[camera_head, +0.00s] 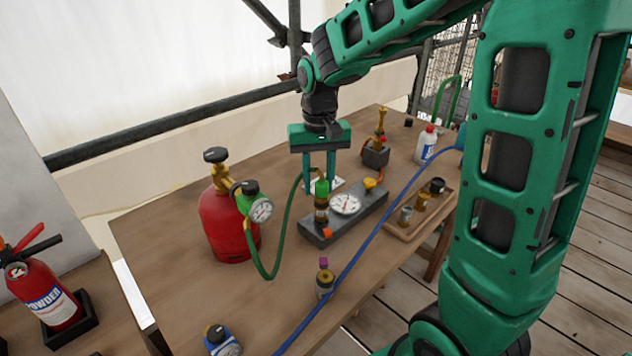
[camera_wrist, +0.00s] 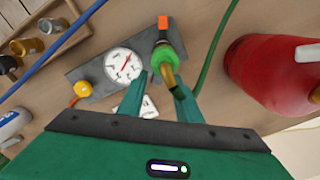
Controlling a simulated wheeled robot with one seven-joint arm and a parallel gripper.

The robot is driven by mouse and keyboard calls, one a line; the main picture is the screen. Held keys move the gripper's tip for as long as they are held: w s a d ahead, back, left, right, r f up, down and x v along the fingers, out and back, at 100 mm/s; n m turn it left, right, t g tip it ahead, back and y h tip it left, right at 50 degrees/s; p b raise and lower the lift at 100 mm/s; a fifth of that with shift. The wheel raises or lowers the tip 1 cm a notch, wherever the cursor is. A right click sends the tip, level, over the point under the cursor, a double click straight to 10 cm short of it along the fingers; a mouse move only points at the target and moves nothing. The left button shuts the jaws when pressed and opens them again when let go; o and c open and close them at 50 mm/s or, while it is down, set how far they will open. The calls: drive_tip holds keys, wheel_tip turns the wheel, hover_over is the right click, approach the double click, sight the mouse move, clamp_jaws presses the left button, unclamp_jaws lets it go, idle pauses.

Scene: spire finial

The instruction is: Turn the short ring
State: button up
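My gripper (camera_head: 319,180) points down over the grey base plate (camera_head: 313,238) on the table. Its two teal fingers are apart. In the wrist view the fingers of my gripper (camera_wrist: 160,92) stand near a brass stem (camera_wrist: 168,76) with a green ring (camera_wrist: 166,56) around it; contact cannot be told. In the head view the green ring (camera_head: 321,188) sits on an upright fitting at the fingertips. The plate also carries a white dial gauge (camera_head: 345,203), a yellow knob (camera_head: 370,183) and an orange piece (camera_head: 327,232). I cannot tell which ring is the short one.
A red cylinder (camera_head: 228,222) with a gauge and green hose (camera_head: 278,262) stands left of the plate. A blue hose (camera_head: 357,258) crosses the table. A wooden tray (camera_head: 408,232) of fittings lies right; a small fitting (camera_head: 324,280) stands in front.

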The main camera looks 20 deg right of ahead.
wheel_tip(320, 180, up, 11)
drive_tip(key=shift+f, duration=0.15)
idle(0.4)
drive_tip(key=shift+d, duration=0.1)
drive_tip(key=s+d+f+m, duration=0.1)
drive_tip(key=s+d+f, duration=0.2)
drive_tip(key=s, duration=0.6)
drive_tip(key=s+d+f+m, duration=0.1)
drive_tip(key=s+d+f, duration=0.1)
drive_tip(key=s+d, duration=0.4)
drive_tip(key=s+d+f+m, duration=0.1)
drive_tip(key=s+d+f, duration=0.2)
drive_tip(key=s, duration=0.8)
drive_tip(key=shift+s+d+f+m, duration=0.3)
drive_tip(key=shift+s+d+f, duration=0.1)
drive_tip(key=shift+d, duration=0.6)
